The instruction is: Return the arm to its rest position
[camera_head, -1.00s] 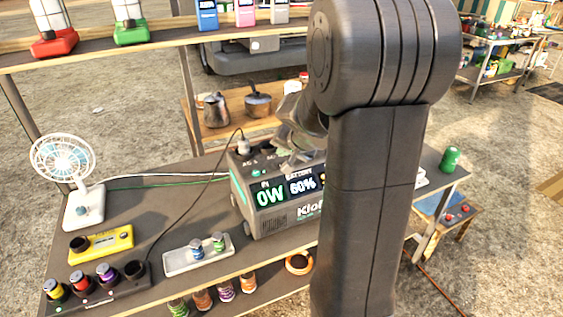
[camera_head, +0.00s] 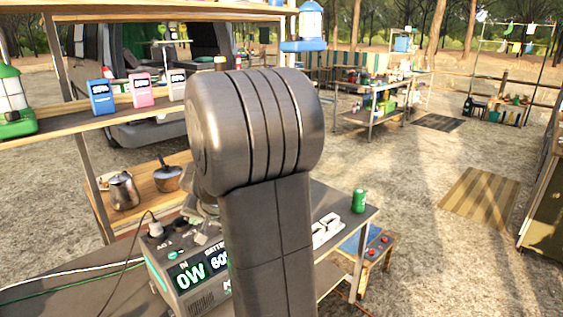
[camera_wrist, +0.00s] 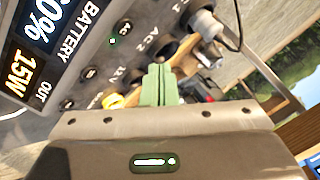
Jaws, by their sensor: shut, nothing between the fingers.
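My arm stands upright in the middle of the head view and hides much of the bench. My gripper (camera_wrist: 157,75) shows in the wrist view with its two green fingers together and nothing between them. It is close to the socket face of the grey power station (camera_wrist: 70,95), near its row of sockets and buttons; I cannot tell whether it touches. In the head view the power station (camera_head: 185,285) sits on the bench, partly behind my arm. The gripper is hidden by my arm there.
A plug (camera_wrist: 205,22) with a cable is in one socket. A green can (camera_head: 359,201) stands on the bench's right corner. A shelf (camera_head: 75,124) with small boxes and a green lantern (camera_head: 15,105) is at left. Open ground lies right.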

